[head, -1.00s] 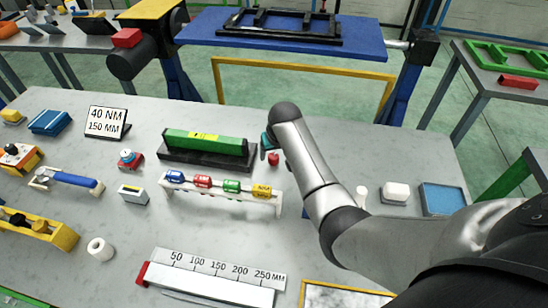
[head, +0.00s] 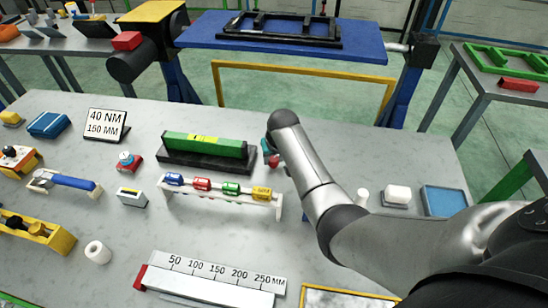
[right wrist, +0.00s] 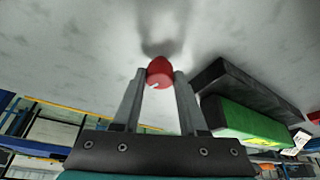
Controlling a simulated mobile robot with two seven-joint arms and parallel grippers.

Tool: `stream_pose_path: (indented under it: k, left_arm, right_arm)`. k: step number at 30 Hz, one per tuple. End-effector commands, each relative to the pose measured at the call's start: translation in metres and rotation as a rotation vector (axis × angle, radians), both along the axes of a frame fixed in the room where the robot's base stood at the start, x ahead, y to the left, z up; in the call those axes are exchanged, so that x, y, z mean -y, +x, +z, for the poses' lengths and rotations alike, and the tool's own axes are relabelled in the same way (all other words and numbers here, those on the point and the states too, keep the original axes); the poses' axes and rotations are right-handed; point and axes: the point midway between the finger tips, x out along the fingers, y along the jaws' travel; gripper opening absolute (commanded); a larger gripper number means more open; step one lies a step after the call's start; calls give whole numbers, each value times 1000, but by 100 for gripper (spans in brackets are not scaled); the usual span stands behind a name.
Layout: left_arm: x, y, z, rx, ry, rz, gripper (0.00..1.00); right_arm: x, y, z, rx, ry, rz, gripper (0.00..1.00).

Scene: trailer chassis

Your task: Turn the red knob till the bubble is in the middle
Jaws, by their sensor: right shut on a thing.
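The green level (head: 225,148) lies on a long black base (head: 180,159) in the middle of the table. Its yellow vial window (head: 203,138) faces up; the bubble is too small to place for certain. The red knob (head: 274,161) is just right of the base. My right gripper (right wrist: 158,75) is shut on the red knob, which shows between the two fingertips in the right wrist view (right wrist: 160,70). In the head view my right arm partly hides the gripper. My left gripper is not in view.
A rack of coloured cylinders (head: 225,197) stands just in front of the level. A ruler block (head: 212,283) lies nearer me. White and blue blocks (head: 443,200) sit to the right. A sign (head: 107,125) stands at the back left.

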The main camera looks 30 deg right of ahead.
Motion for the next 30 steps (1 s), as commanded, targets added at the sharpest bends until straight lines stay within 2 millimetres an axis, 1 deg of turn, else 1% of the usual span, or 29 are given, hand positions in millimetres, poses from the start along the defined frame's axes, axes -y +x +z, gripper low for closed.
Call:
stream_pose_path:
  k: [1, 6, 9, 20, 26, 30]
  left_arm:
    - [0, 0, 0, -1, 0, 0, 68]
    - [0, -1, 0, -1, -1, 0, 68]
    - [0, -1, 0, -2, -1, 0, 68]
    - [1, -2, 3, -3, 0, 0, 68]
    - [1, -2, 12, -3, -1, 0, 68]
    - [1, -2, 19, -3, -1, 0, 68]
  right_arm:
    - [0, 0, 0, 0, 0, 0, 28]
    - [0, 0, 0, 0, 0, 0, 9]
    - [0, 0, 0, 0, 0, 0, 0]
    - [1, 0, 0, -1, -1, 23, 0]
    - [2, -1, 2, -2, -1, 111, 0]
    - [3, -1, 2, -3, -3, 216, 0]
